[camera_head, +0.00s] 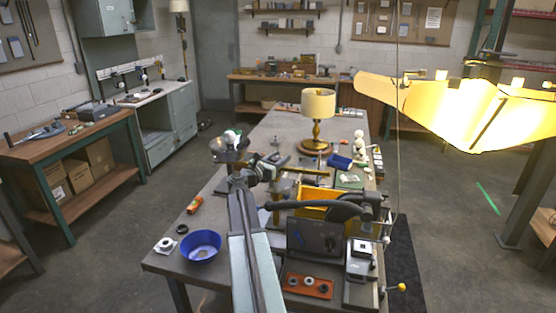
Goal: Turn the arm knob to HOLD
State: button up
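My arm reaches up the bench from the bottom middle of the head view. My gripper (266,172) appears as dark parts at its far end, small and partly merged with the items behind, so its fingers cannot be made out. A dark fixture with a horizontal black arm (310,207) stands on the bench right of my arm. A yellow ball-shaped knob (402,287) sticks out at the bench's front right corner. I cannot tell which part is the arm knob, and no HOLD mark is readable. My gripper appears apart from the yellow knob.
The bench (205,205) holds a blue bowl (200,246), a red tray with rings (307,286), a yellow bin (325,196) and a brass lamp with a cream shade (318,104). A large lit shade (470,108) hangs at the right. Floor at the left is clear.

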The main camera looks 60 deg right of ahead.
jog(key=o, duration=0.3)
jog(key=shift+s+d+f, duration=0.1)
jog(key=shift+s+d, duration=0.15)
jog(key=shift+o, duration=0.2)
jog(key=shift+w+a, duration=0.1)
jog(key=shift+a, duration=0.05)
jog(key=a, duration=0.7)
jog(key=shift+w+a, duration=0.25)
jog(key=shift+a, duration=0.15)
